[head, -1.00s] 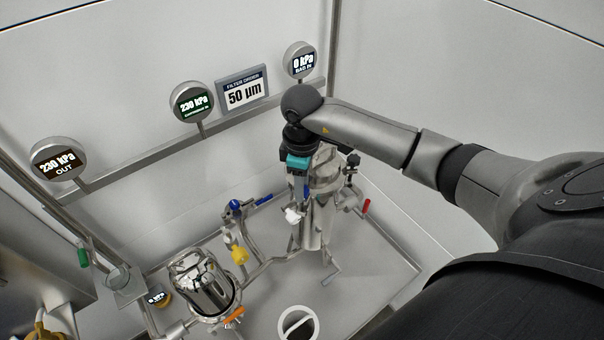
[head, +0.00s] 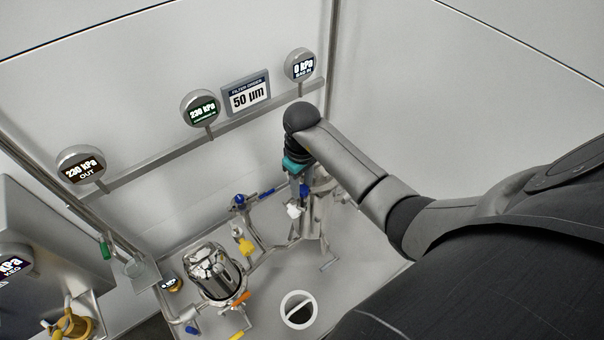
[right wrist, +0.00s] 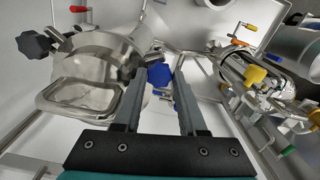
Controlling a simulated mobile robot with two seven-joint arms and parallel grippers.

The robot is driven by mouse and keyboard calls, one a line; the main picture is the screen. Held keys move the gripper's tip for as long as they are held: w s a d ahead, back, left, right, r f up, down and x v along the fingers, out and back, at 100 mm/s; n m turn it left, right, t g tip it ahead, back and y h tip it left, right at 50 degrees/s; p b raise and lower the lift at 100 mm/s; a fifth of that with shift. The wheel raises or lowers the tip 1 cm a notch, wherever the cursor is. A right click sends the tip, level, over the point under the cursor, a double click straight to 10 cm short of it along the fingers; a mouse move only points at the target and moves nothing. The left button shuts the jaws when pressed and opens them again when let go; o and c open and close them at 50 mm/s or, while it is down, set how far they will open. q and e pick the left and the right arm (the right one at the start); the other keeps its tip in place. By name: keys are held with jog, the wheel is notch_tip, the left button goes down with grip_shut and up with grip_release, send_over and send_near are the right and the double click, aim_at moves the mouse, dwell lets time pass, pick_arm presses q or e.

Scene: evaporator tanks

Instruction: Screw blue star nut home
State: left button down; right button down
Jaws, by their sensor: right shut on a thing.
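The blue star nut (right wrist: 159,75) shows in the right wrist view between the tips of my right gripper (right wrist: 161,78). The fingers are shut on it, one on each side. The nut is beside the steel filter housing (right wrist: 98,52); how far it sits on its thread is hidden. In the head view my right gripper (head: 297,183) points down at the housing, which its arm and hand partly cover. A blue part (head: 304,190) shows at the fingers there, too small to tell clearly. My left gripper is not in view.
A black star knob (right wrist: 37,45) and a steel loop handle (right wrist: 75,97) stand near my right gripper. A shiny vessel (head: 213,273) and a yellow-handled valve (head: 246,246) are to the left in the head view. Gauges (head: 200,108) line the wall rail.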

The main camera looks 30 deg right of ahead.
aim_at(302, 188)
jog(key=shift+w+r, duration=0.1)
jog(key=shift+w, duration=0.05)
jog(key=c, duration=0.7)
grip_release()
jog(key=shift+c, duration=0.2)
notch_tip(302, 188, up, 8)
jog(key=shift+f, duration=0.25)
